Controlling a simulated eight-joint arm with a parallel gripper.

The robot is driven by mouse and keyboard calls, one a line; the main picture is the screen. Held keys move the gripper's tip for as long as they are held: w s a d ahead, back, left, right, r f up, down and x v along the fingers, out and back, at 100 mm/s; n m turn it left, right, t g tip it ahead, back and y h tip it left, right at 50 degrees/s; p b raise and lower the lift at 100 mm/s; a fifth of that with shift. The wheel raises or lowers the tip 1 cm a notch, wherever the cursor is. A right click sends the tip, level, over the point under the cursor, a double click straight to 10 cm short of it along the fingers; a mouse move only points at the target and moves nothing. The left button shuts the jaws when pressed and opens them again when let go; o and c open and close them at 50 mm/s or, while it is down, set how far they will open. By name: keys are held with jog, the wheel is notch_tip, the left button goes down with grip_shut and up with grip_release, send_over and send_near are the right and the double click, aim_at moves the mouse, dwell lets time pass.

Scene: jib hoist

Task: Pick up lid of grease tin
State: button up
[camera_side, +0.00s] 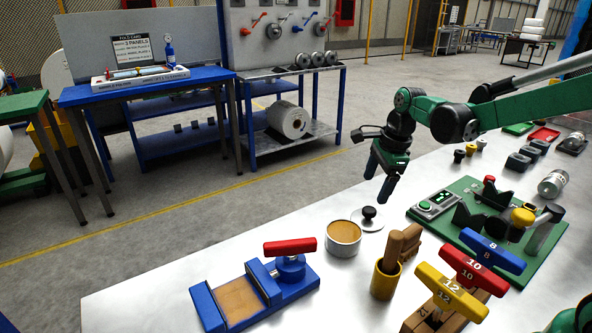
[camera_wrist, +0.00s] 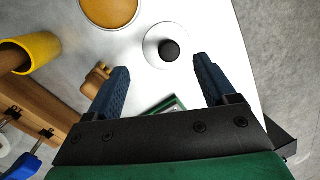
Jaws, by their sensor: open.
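The lid (camera_side: 367,221) is a pale disc with a round black knob (camera_side: 369,212). It lies on the bench beside the open grease tin (camera_side: 342,238), which shows tan grease inside. My gripper (camera_side: 386,186) is open and empty, above the bench and a little beyond the lid, not touching it. In the wrist view the lid (camera_wrist: 158,47) and its black knob (camera_wrist: 169,50) lie ahead of my two blue-grey fingers (camera_wrist: 161,78), between their lines. The grease tin (camera_wrist: 110,10) is at the top left there, partly cut off.
A yellow cup (camera_side: 385,281) with a brown wooden-handled tool stands near the tin. A blue vise (camera_side: 255,292) with a red handle is at the left. T-handled tools (camera_side: 452,291) and a green fixture board (camera_side: 480,225) lie to the right. Bare bench lies left of the tin.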

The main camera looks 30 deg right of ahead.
aim_at(370, 209)
jog(key=d+f+m, duration=0.1)
jog(key=m, duration=0.1)
jog(key=w+d+f+m, duration=0.1)
jog(key=f+m, duration=0.1)
jog(key=shift+w+g, duration=0.1)
jog(key=shift+g, duration=0.3)
jog(key=shift+w+a+f, duration=0.15)
jog(key=shift+f, duration=1.25)
jog(key=shift+w+a+f, duration=0.1)
jog(key=shift+w+f, duration=0.05)
jog(key=shift+f, duration=1.25)
grip_shut()
jog(key=shift+r, duration=0.1)
